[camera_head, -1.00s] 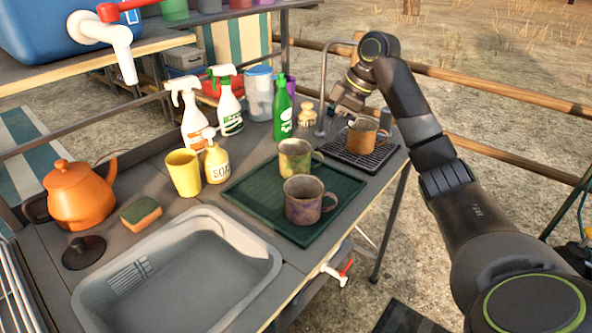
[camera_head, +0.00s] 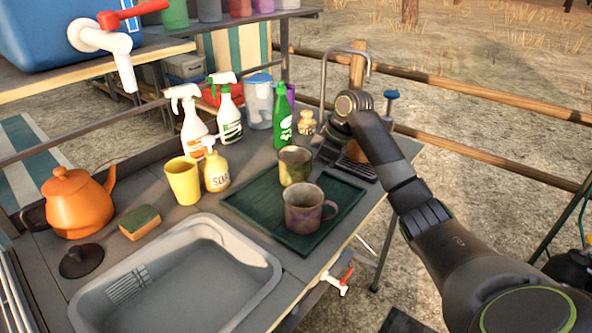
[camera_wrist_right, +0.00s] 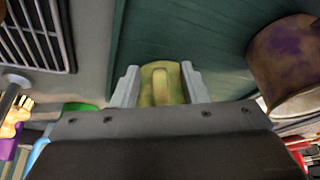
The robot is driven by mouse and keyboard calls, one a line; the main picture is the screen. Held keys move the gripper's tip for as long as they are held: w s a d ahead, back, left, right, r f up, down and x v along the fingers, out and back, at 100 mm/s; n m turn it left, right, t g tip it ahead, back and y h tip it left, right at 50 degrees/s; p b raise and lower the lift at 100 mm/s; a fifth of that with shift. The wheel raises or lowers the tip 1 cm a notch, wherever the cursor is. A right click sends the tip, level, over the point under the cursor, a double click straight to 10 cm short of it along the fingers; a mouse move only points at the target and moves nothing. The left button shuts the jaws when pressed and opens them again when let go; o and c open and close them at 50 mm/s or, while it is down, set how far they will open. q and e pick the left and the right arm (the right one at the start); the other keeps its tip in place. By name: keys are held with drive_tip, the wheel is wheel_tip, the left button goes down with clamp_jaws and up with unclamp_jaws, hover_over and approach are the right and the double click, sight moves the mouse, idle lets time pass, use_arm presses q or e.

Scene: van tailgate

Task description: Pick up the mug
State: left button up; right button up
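A yellow-green mug (camera_head: 291,165) stands upright on a dark green tray (camera_head: 262,218), its handle side towards my right gripper (camera_head: 326,152). A purple-brown mug (camera_head: 302,209) stands in front of it on the same tray. A brown-orange mug (camera_head: 356,152) on the black drying rack is mostly hidden behind my right arm. In the right wrist view the right fingers (camera_wrist_right: 161,88) are apart, with the yellow-green mug's handle (camera_wrist_right: 160,88) showing between them; I cannot tell whether they touch it. The purple-brown mug (camera_wrist_right: 290,62) is at the right there. My left gripper is out of view.
Bottles stand behind the tray, including a green bottle (camera_head: 282,118) and a soap bottle (camera_head: 215,170). A yellow cup (camera_head: 183,180), sponge (camera_head: 140,222) and orange kettle (camera_head: 77,203) are left. A grey basin (camera_head: 258,262) is in front. A tap (camera_head: 346,52) rises behind my right gripper.

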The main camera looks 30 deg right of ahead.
drive_tip(key=shift+r, duration=0.1)
clamp_jaws()
